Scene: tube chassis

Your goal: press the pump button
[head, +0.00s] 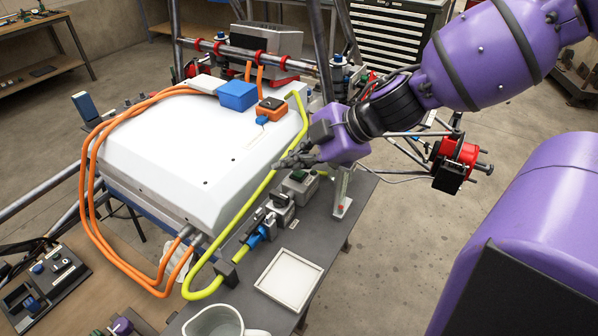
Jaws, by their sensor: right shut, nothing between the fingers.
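A small grey box with a green button (298,176) sits on the dark bench ledge along the right side of the white cover. It looks like the pump button, but I cannot read a label. My right gripper (284,163) is shut and empty. In the head view its fingertips show just above and left of the green button, over the edge of the white cover. I cannot tell whether they touch anything. My left gripper is not in view.
A similar grey box with a black knob (280,199) stands beside the button box. The white cover (170,150) carries orange cables (93,170) and a yellow-green hose (256,196).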

